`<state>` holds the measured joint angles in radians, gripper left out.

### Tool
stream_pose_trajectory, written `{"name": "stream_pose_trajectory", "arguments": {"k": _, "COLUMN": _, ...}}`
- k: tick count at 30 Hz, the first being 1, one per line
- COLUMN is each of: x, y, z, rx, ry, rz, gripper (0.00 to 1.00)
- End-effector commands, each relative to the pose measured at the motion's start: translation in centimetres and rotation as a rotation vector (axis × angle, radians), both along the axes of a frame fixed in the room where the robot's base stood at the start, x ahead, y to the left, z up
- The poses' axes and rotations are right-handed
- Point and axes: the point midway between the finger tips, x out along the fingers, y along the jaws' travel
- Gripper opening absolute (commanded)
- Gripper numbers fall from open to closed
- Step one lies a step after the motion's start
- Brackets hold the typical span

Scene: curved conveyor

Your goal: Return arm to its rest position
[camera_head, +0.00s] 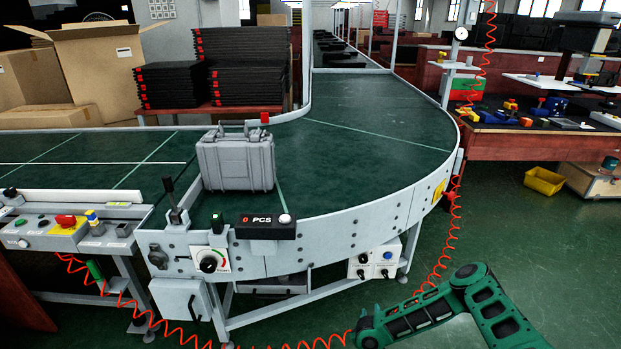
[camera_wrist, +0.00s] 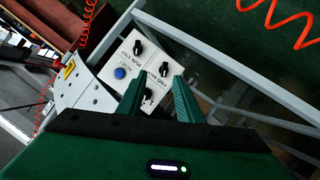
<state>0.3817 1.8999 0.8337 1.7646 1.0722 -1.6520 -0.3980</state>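My green arm (camera_head: 430,310) shows at the lower right of the head view, in front of the curved conveyor and below its belt level. Beyond the fingers is a white control box (camera_wrist: 138,72) with black knobs and a blue button. The same box (camera_head: 374,262) is on the conveyor's outer side in the head view. I cannot tell the exact gap between fingers and box.
A grey case (camera_head: 236,163) stands upright on the green conveyor belt (camera_head: 360,125). A red coiled hose (camera_head: 437,270) hangs to the floor near my arm. A yellow bin (camera_head: 544,181) lies on the floor at right, below a workbench (camera_head: 530,140). Green floor (camera_head: 510,235) is open between.

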Motion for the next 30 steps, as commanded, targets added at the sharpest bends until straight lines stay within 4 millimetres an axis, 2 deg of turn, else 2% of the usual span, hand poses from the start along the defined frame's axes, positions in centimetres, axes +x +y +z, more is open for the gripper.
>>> {"name": "stream_pose_trajectory", "arguments": {"k": 8, "x": 3.2, "y": -3.2, "z": 3.3, "rx": 0.000, "ry": 0.060, "rz": 0.000, "gripper": 0.33}}
{"name": "stream_pose_trajectory", "arguments": {"k": 15, "x": 5.7, "y": -7.5, "z": 7.9, "rx": -0.006, "ry": 0.153, "rz": -0.025, "gripper": 0.33}}
{"name": "stream_pose_trajectory", "arguments": {"k": 23, "x": 6.5, "y": -12.6, "z": 13.9, "rx": -0.015, "ry": 0.259, "rz": -0.087, "gripper": 0.33}}
{"name": "stream_pose_trajectory", "arguments": {"k": 30, "x": 5.6, "y": -17.5, "z": 20.3, "rx": -0.014, "ry": 0.351, "rz": -0.175, "gripper": 0.33}}
